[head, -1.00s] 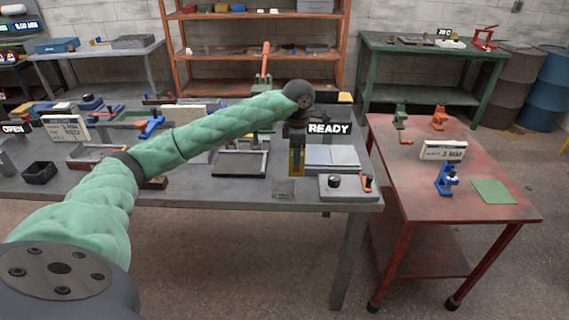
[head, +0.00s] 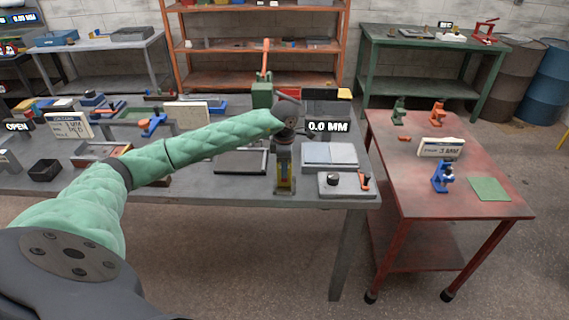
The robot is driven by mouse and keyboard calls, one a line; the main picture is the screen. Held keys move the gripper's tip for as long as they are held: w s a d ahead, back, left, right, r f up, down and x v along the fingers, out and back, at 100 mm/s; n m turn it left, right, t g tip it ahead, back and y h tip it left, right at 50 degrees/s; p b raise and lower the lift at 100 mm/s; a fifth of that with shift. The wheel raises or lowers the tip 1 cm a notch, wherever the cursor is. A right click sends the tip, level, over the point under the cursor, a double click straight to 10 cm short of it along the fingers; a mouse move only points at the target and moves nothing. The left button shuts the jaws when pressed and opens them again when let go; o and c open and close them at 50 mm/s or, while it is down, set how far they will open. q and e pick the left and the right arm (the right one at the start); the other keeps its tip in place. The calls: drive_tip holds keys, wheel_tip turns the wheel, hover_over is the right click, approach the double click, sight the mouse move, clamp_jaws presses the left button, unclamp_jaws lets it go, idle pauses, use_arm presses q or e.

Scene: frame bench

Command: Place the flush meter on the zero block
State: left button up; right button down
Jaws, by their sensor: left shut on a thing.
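My left gripper (head: 284,158) comes down over the front edge of the grey bench and is shut on the flush meter (head: 285,184), a small upright dark body with yellow and a little red. The meter's foot is at the spot of the zero block, a small grey plate at the bench's front edge. The block is now almost wholly hidden behind the meter, so the contact itself is hard to see. The black display (head: 328,127) behind reads "0.0 MM". My right gripper is out of view.
Right of the meter are a grey box with a black knob and orange lever (head: 346,184) and a pale stepped plate (head: 330,155). A dark-framed tray (head: 240,160) lies to the left. The red table (head: 455,195) stands apart at right.

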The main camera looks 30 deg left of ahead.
use_arm(q)
drive_tip(key=shift+f, duration=0.15)
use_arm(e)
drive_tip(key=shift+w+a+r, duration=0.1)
use_arm(q)
drive_tip(key=o, duration=1.1)
drive_tip(key=shift+o, duration=0.2)
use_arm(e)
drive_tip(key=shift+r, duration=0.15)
